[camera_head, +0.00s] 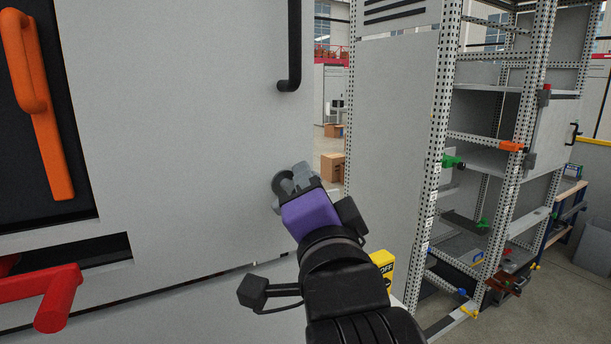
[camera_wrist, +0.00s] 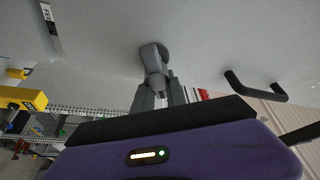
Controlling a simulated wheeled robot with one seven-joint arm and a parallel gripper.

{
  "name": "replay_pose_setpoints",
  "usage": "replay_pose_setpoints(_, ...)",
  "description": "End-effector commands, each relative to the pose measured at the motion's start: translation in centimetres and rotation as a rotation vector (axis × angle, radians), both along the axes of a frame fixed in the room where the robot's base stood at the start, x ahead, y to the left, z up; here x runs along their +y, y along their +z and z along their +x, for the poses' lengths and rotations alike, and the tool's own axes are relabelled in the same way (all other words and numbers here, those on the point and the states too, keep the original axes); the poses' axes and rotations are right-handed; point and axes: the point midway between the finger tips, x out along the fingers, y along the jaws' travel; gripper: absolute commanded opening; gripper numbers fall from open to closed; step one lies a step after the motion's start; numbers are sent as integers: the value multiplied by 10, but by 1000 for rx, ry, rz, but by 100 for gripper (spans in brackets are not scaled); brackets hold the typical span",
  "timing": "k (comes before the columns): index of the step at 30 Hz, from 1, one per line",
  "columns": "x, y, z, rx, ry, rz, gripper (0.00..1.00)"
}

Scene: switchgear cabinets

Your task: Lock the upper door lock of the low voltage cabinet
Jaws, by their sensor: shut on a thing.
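A light grey cabinet door (camera_head: 190,130) fills the left of the head view. A grey round door lock (camera_head: 281,183) sits near its right edge, below a black bar handle (camera_head: 293,50). My gripper (camera_head: 297,178) is at the lock, with its grey fingers shut on the lock's knob. In the wrist view the lock (camera_wrist: 152,50) stands out from the grey panel, and the fingers of my gripper (camera_wrist: 158,92) close around its outer end. The fingers hide part of the knob, so its exact turn is hard to tell.
An orange handle (camera_head: 40,110) and a red handle (camera_head: 45,295) stick out at the left. A yellow block marked OFF (camera_head: 382,262) is right of my wrist. An open perforated metal frame (camera_head: 490,170) stands at the right.

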Motion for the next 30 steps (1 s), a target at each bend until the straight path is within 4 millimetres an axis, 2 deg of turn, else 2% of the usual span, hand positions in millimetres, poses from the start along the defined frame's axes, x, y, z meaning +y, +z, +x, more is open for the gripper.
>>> replay_pose_setpoints(15,-2,-8,2,231,0,342,0)
replay_pose_setpoints(30,-3,-11,2,305,-2,450,0)
